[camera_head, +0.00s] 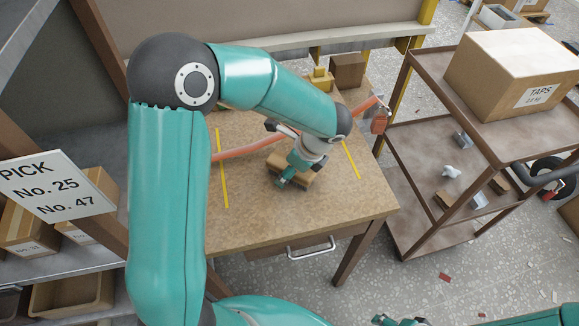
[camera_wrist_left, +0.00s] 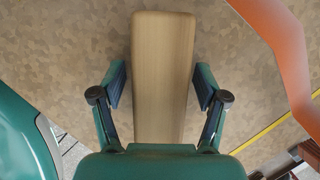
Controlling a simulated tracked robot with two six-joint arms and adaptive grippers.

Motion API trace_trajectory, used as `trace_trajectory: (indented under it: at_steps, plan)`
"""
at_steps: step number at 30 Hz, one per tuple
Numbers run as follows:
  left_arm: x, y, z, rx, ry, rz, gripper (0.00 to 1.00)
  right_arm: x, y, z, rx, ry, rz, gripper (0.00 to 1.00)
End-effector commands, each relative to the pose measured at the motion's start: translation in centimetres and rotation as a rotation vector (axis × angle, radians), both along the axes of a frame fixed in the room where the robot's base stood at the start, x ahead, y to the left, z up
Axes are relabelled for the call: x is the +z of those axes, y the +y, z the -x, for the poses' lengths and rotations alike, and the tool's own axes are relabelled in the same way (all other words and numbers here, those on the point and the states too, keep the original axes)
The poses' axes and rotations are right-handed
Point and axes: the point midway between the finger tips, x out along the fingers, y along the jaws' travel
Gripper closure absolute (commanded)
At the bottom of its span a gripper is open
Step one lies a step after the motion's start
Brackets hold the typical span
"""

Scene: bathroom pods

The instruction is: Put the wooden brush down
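The wooden brush (camera_head: 304,181) lies on the brown worktable (camera_head: 240,225), partly hidden under my left gripper (camera_head: 293,172) in the head view. In the left wrist view the brush (camera_wrist_left: 163,70) is a long, pale wooden block running up the picture between the fingers of my left gripper (camera_wrist_left: 160,88). The fingers are spread, with a narrow gap on each side of the wood. The bristle side is not visible. My right gripper (camera_head: 400,321) only just shows at the bottom edge of the head view, too cut off to judge its fingers.
An orange strip (camera_head: 253,146) crosses the table behind the brush and also shows in the wrist view (camera_wrist_left: 284,45). Yellow lines (camera_head: 222,170) mark the tabletop. Small boxes (camera_head: 347,70) stand at the back. A brown cart (camera_head: 405,150) with a TAPS carton (camera_head: 510,75) stands right.

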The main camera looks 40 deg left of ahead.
Motion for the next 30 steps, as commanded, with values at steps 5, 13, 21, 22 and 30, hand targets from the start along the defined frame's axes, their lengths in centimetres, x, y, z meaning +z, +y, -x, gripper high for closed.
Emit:
trace_trajectory:
  at_steps: [5, 13, 21, 22, 30]
  plan:
    - [0.1, 0.0, 0.0, 0.0, 0.0, 0.0, 0.27, 0.1, 0.0, 0.0, 0.0, 0.0, 0.0, 0.33]
    - [2.4, -0.9, -0.2, -0.001, -0.005, 0.0, 0.27, 0.4, 0.0, 0.0, 0.0, 0.0, 0.0, 0.33]
    - [7.5, -3.1, -0.4, -0.002, -0.006, 0.0, 0.27, 0.8, 0.0, 0.0, 0.0, 0.0, 0.0, 0.33]
    - [8.0, -3.3, -0.4, -0.002, -0.005, 0.001, 0.27, 0.8, 0.0, 0.0, 0.0, 0.0, 0.0, 0.33]
    - [11.0, -4.5, -0.4, -0.002, -0.001, 0.0, 0.27, 1.0, 0.0, 0.0, 0.0, 0.0, 0.0, 0.33]
